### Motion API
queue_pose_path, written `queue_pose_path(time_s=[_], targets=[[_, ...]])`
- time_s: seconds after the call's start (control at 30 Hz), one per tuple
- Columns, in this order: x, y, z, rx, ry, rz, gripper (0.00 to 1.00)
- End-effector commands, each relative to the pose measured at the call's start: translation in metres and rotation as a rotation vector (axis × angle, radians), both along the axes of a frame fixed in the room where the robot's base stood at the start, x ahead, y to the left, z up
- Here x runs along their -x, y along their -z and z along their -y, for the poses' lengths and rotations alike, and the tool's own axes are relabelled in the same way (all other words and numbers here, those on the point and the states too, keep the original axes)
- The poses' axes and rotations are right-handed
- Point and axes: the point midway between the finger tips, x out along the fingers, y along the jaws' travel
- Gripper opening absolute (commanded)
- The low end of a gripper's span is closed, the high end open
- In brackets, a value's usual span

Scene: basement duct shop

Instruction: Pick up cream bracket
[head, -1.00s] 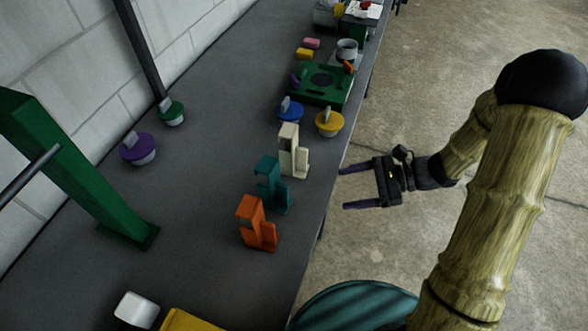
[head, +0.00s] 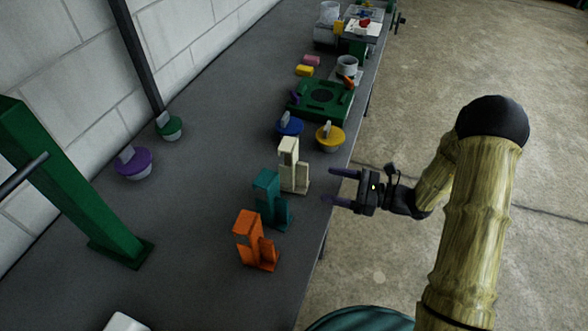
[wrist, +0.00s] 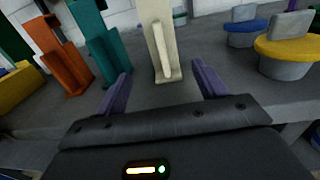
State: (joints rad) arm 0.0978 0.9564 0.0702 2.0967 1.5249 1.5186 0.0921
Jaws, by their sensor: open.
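The cream bracket (head: 289,163) stands upright on the grey bench near its right edge, behind the teal bracket in the head view. In the wrist view the cream bracket (wrist: 160,45) stands ahead, between the lines of my two fingers, with its top cut off. My gripper (head: 328,185) is open and empty, to the right of the cream bracket at the bench edge and apart from it. Its purple fingers also show in the wrist view (wrist: 160,85).
A teal bracket (head: 268,200) and an orange bracket (head: 252,240) stand in a row nearer me. Yellow (head: 330,137) and blue (head: 289,125) lidded pots stand just beyond the cream bracket. A green plate device (head: 322,97) lies farther back.

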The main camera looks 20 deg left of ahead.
Motion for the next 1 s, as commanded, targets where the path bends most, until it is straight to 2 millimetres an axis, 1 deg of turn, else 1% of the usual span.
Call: queue_pose_path(time_s=[0.03, 0.2, 0.3, 0.4, 0.5, 0.83, 0.97, 1.0], targets=[[0.001, -0.001, -0.010, 0.000, -0.005, 0.000, 0.71], [0.000, -0.001, -0.040, 0.001, -0.005, -0.001, 0.71], [0.000, -0.002, -0.057, 0.002, -0.004, 0.000, 0.71], [-0.001, -0.001, -0.070, 0.002, -0.003, 0.000, 0.71], [-0.001, 0.000, -0.074, 0.002, 0.000, 0.000, 0.71], [-0.002, -0.001, -0.076, 0.001, 0.000, 0.000, 0.71], [-0.003, -0.005, -0.087, 0.001, -0.004, 0.002, 0.71], [-0.004, -0.007, -0.092, 0.001, -0.004, 0.002, 0.71]])
